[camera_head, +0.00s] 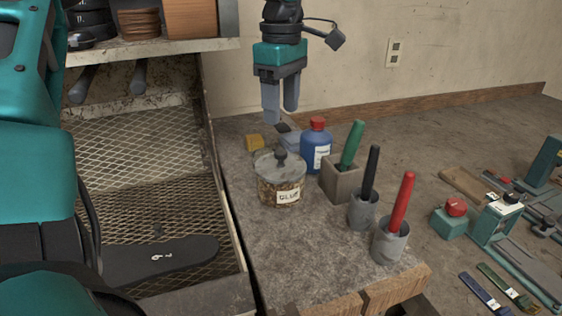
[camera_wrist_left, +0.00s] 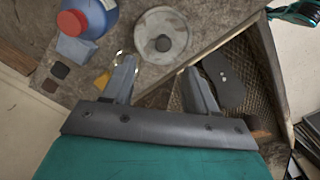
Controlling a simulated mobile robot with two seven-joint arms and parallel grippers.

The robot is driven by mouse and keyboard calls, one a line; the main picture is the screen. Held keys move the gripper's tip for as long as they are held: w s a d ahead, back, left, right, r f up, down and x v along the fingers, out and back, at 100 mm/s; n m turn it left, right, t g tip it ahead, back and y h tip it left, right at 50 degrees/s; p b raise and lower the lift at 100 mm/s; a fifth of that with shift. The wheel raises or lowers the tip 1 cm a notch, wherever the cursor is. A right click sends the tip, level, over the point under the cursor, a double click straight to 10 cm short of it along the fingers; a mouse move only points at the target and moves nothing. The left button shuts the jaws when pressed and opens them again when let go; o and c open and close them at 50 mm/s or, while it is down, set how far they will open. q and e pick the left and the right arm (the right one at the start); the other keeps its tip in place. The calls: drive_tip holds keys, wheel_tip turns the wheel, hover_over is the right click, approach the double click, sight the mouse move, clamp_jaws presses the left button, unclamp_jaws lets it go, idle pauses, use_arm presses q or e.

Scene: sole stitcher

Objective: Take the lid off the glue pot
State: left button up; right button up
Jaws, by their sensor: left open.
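The glue pot (camera_head: 280,190) is a clear jar with amber contents and a GLUE label, standing on the grey bench top. Its grey round lid (camera_head: 262,166) with a dark knob (camera_head: 280,155) sits on it. The lid (camera_wrist_left: 150,22) also shows from above in the left wrist view, just beyond the fingertips. My left gripper (camera_head: 281,112) hangs fingers down, open and empty, above and behind the pot, apart from the lid. It also shows in the left wrist view (camera_wrist_left: 159,66). My right gripper is not in view.
A blue bottle (camera_head: 315,154) with a red cap stands behind right of the pot. Holders with green (camera_head: 351,145), black (camera_head: 371,172) and red (camera_head: 402,202) handled tools stand to the right. A yellow block (camera_head: 254,142) lies behind. A mesh-lined bay with a black sole (camera_head: 160,260) is left.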

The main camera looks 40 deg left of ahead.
sight(281, 151)
use_arm(q)
wheel_tip(281, 151, down, 4)
drive_tip(key=shift+r, duration=0.2)
drive_tip(key=shift+s+d+f, duration=0.1)
drive_tip(key=shift+s+f, duration=0.05)
drive_tip(key=shift+f, duration=1.2)
drive_tip(key=shift+s+f, duration=0.1)
drive_tip(key=shift+f, duration=1.25)
drive_tip(key=shift+c, duration=0.3)
clamp_jaws()
